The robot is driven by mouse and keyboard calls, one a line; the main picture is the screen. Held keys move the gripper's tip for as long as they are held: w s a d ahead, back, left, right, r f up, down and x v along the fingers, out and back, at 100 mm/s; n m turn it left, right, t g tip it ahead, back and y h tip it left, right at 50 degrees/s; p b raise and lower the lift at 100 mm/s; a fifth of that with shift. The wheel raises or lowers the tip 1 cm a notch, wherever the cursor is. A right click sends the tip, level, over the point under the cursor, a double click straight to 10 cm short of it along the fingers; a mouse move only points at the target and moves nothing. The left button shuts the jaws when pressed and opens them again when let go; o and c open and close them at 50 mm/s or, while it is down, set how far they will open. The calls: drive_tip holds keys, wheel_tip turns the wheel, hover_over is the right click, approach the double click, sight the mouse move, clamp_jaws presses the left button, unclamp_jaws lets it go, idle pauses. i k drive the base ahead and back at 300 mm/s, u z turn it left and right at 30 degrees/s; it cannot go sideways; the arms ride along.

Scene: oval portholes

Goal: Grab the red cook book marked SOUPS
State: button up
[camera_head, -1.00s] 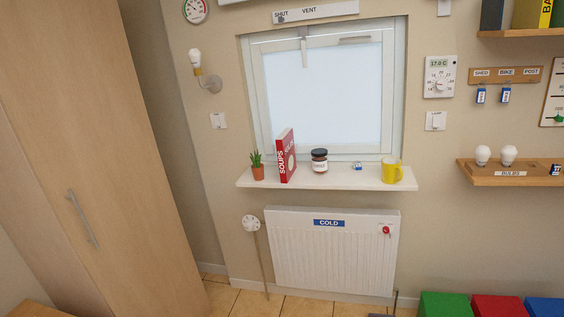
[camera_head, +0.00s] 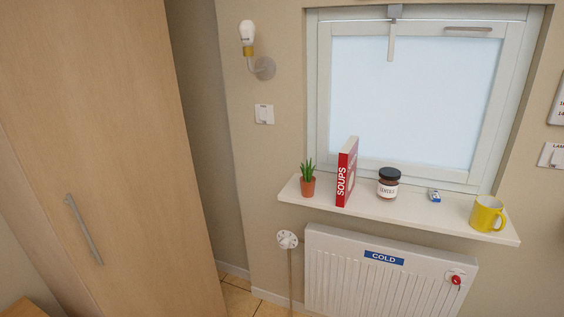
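The red cook book (camera_head: 346,172) stands upright on the white window sill (camera_head: 400,211). Its spine reads SOUPS in white letters and faces me. It stands between a small potted plant (camera_head: 308,181) on its left and a dark-lidded jar (camera_head: 388,184) on its right, with gaps on both sides. My gripper does not show in this view.
A yellow mug (camera_head: 487,213) and a small blue-and-white item (camera_head: 434,196) stand further right on the sill. Below is a white radiator (camera_head: 385,279) marked COLD. A wall lamp (camera_head: 249,43) juts out at upper left. A tall wooden cupboard (camera_head: 105,150) fills the left side.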

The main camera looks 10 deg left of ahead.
sight(348, 154)
drive_tip(key=u, duration=0.4)
drive_tip(key=i, duration=2.1)
drive_tip(key=z, duration=0.3)
